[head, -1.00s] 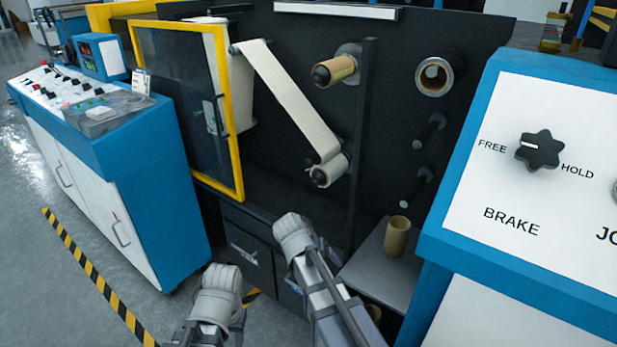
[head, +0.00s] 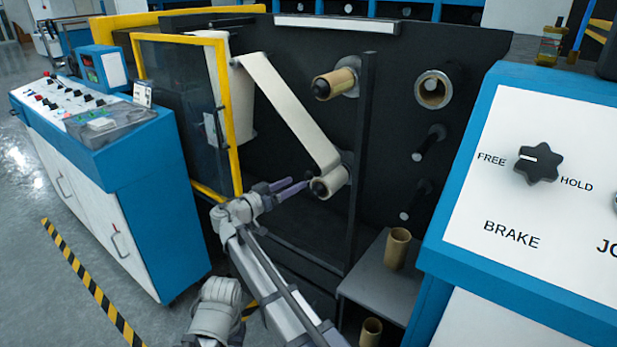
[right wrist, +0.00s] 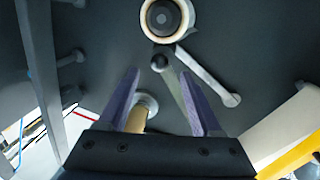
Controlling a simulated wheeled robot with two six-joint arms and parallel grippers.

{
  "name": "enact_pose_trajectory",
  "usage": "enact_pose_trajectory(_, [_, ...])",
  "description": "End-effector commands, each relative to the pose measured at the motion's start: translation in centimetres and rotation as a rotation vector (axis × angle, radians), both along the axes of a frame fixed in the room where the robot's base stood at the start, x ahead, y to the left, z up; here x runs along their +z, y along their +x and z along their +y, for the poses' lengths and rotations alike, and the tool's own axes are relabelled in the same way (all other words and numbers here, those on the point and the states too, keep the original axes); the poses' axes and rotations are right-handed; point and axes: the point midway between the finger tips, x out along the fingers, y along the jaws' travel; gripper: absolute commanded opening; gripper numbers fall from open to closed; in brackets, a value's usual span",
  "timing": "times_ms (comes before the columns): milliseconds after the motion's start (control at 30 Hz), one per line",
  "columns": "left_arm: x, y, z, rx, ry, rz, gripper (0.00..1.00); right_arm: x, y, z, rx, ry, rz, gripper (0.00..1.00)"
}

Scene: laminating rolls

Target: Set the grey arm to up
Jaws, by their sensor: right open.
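In the right wrist view, a light grey bar with a rounded end (right wrist: 210,77) lies against the dark panel, slanting down to the right in that picture. It looks like the grey arm. A darker bar with a round knob (right wrist: 160,63) is beside it. In the head view I cannot make the grey arm out clearly. My right gripper (head: 297,184) has purple fingers and points at the panel, just left of the lower roll (head: 330,181). In the right wrist view the gripper (right wrist: 159,73) is open, with nothing clasped. My left gripper's fingers are not visible.
A yellow-framed door (head: 224,110) stands left of my right gripper. A white web (head: 290,105) runs down to the lower roll. A dark upright post (head: 360,170) is right of that roll. A brake panel (head: 515,200) stands at the right.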

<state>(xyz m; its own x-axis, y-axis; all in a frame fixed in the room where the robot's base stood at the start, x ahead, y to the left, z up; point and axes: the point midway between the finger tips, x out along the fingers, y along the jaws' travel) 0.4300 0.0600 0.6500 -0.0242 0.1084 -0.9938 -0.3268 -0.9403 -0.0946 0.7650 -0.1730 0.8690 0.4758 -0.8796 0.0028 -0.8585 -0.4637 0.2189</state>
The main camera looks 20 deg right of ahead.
Motion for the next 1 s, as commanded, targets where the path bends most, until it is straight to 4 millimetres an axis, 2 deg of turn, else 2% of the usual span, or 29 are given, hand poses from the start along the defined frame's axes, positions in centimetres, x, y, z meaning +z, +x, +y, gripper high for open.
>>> enact_pose_trajectory(233, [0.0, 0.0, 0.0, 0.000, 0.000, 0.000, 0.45, 0.0, 1.9, -3.5, -0.003, 0.000, 0.002, 0.66])
enact_pose_trajectory(433, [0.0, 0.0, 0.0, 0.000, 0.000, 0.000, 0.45, 0.0, 3.0, -5.5, -0.001, 0.001, 0.003, 0.66])
enact_pose_trajectory(833, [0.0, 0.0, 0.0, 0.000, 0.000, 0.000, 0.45, -0.1, 3.3, -6.2, 0.001, 0.000, 0.004, 0.66])
enact_pose_trajectory(867, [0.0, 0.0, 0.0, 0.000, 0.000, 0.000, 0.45, -0.1, 3.3, -6.2, 0.001, 0.000, 0.004, 0.65])
enact_pose_trajectory(1000, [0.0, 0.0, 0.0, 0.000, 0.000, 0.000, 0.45, 0.0, 3.3, -6.2, 0.001, 0.000, 0.004, 0.49])
